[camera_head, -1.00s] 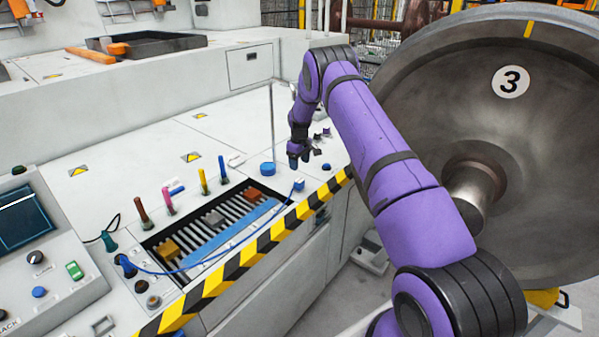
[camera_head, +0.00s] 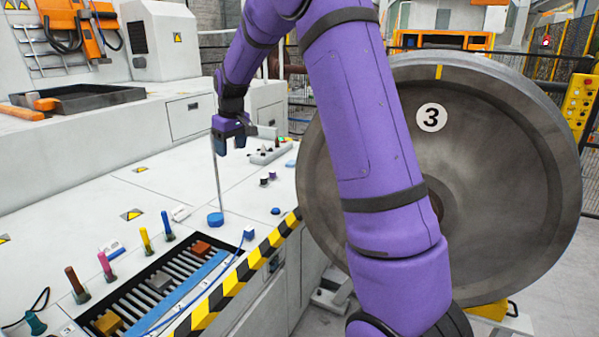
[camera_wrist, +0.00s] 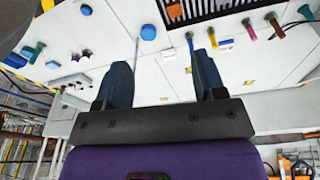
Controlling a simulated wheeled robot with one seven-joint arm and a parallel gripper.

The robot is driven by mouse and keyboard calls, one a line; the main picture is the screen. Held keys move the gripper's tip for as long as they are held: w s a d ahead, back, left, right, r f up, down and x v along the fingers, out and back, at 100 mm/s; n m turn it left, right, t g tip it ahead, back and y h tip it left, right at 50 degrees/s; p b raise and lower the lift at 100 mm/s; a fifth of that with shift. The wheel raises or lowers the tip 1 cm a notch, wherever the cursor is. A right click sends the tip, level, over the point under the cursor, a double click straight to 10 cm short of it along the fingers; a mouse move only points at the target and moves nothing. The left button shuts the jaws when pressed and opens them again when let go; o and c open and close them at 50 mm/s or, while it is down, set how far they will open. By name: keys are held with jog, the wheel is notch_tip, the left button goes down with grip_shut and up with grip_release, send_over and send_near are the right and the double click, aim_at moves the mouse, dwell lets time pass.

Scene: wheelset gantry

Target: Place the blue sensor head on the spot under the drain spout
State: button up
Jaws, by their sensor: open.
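A small blue block with a blue cable (camera_head: 249,232) sits on the bench by the striped edge; it looks like the blue sensor head. A round blue piece (camera_head: 215,218) lies left of it and also shows in the wrist view (camera_wrist: 148,31). I cannot tell for certain which one is the sensor head. My gripper (camera_head: 232,140) is raised above the bench, beyond both pieces. In the wrist view my gripper (camera_wrist: 162,60) has its fingers wide apart with nothing held between them. I cannot make out the drain spout or the spot under it.
A slatted recess (camera_head: 150,290) with coloured blocks lies at the front left, beside several upright coloured handles. A thin upright rod (camera_head: 217,180) stands near the round blue piece. A large wheel marked 3 (camera_head: 480,190) fills the right. The pale bench top is mostly clear behind the recess.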

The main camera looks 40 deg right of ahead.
jog(key=s+a+r+t, duration=0.1)
jog(key=s+a+r, duration=0.4)
jog(key=s+r, duration=0.55)
jog(key=s+a+m+t, duration=0.1)
jog(key=s+a, duration=0.2)
jog(key=s, duration=1.2)
jog(key=s+a+f+m+t, duration=0.1)
jog(key=s+a, duration=0.2)
jog(key=s, duration=1.2)
jog(key=shift+s+f, duration=0.15)
jog(key=shift+f, duration=0.15)
